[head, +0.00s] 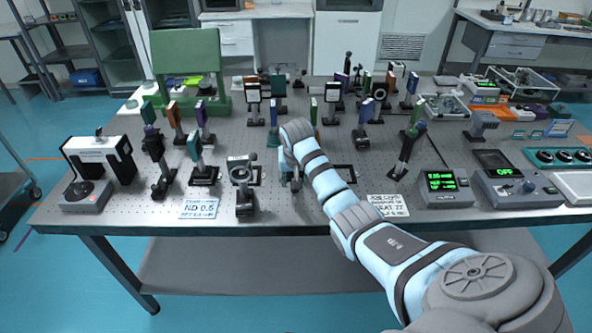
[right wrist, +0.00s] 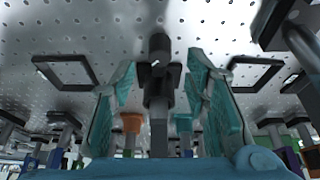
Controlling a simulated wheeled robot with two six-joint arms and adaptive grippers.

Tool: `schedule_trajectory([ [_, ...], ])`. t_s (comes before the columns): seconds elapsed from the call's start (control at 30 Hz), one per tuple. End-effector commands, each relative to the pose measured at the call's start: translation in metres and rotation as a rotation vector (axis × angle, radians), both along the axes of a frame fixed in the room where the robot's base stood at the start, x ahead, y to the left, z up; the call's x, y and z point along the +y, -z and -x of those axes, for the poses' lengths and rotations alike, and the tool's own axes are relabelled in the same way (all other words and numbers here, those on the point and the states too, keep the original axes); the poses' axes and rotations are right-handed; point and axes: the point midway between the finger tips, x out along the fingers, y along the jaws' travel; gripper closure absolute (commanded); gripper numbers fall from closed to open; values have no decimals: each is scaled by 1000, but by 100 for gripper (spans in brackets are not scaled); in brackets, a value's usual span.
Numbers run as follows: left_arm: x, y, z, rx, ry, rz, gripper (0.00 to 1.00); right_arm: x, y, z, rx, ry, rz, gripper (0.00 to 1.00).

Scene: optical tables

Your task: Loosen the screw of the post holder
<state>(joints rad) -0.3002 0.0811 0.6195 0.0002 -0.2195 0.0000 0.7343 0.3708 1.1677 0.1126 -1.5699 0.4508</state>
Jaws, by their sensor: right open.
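My right arm reaches over the perforated table, and its gripper (head: 290,181) points down near the middle front, mostly covered by my wrist. In the right wrist view, which looks upside down, my right gripper (right wrist: 163,100) is open, with its two teal-padded fingers apart. A dark post holder (right wrist: 157,105) stands between them, with a gap showing on both sides. A dark knob-like part (right wrist: 160,46), probably its screw, is at the top middle of that picture. In the head view I cannot make out this post holder clearly. My left gripper is not in view.
A square optic mount (head: 243,172) stands close left of my gripper. A tilted dark post (head: 408,150) and two display boxes (head: 445,187) (head: 515,180) are to the right. Flat square frames (right wrist: 65,71) lie on the table (head: 300,214). Several posts crowd the back.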

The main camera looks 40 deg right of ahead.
Motion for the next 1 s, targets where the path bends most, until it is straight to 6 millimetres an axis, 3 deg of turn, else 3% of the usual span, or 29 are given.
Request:
schedule_trajectory([
  [0.1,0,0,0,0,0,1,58,7,-30,10,-3,-1,3,58],
  [0.23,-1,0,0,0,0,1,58,13,-52,18,1,0,1,58],
  [0.6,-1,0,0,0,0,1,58,15,-58,22,3,-2,1,58],
  [0.67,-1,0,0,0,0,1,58,19,-50,26,11,-21,8,58],
  [0.77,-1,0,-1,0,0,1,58,34,-19,44,30,-97,34,58],
  [1.0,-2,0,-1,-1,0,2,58,89,62,129,77,-351,84,58],
])
